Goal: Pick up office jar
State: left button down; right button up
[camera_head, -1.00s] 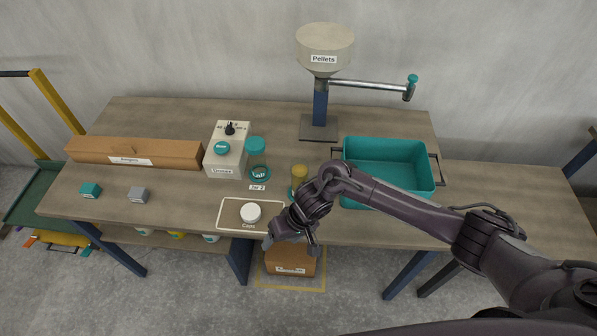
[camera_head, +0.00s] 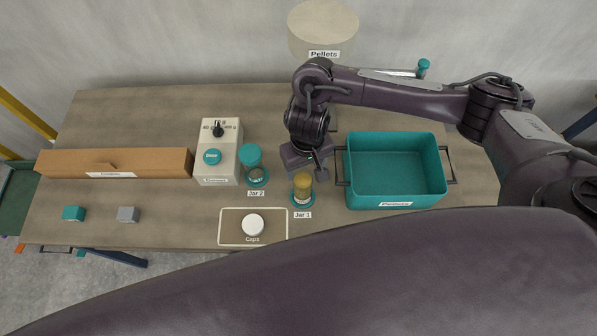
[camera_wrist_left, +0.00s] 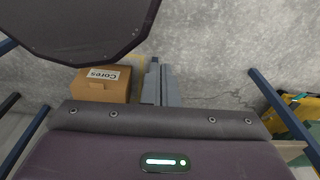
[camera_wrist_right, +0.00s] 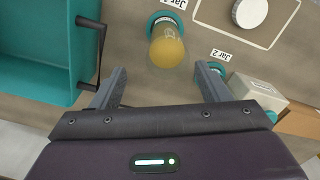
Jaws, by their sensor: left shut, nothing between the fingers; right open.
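Jar 1, a clear jar with yellow-amber contents (camera_head: 303,184), stands upright on a teal round base behind its "Jar 1" label. It also shows in the right wrist view (camera_wrist_right: 167,48), just beyond my fingertips. Jar 2 (camera_head: 252,160), with a teal top, stands to its left on another teal base. My right gripper (camera_wrist_right: 160,78) is open and empty; its fingers are spread on either side of the line to Jar 1, not touching it. In the head view it hangs just behind Jar 1. My left gripper (camera_wrist_left: 162,75) is shut and empty over the floor, away from the jars.
A teal bin (camera_head: 396,203) with dark handles stands right of Jar 1. A white cap (camera_head: 252,225) lies in the Caps outline in front. A white dial box (camera_head: 217,165) and a long cardboard box (camera_head: 110,163) are to the left. The pellet hopper (camera_head: 322,32) is behind.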

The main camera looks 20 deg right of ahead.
jog(key=b, duration=0.3)
send_over(303, 181)
jog(key=s, duration=0.2)
jog(key=f, duration=0.7)
jog(key=shift+s+a+f, duration=0.1)
jog(key=shift+s+a, duration=0.05)
jog(key=shift+a, duration=0.2)
jog(key=shift+f, duration=0.25)
pick_arm(q)
jog(key=f, duration=0.3)
jog(key=shift+s+f, duration=0.15)
jog(key=shift+s, duration=0.15)
pick_arm(e)
jog(key=c, duration=1.2)
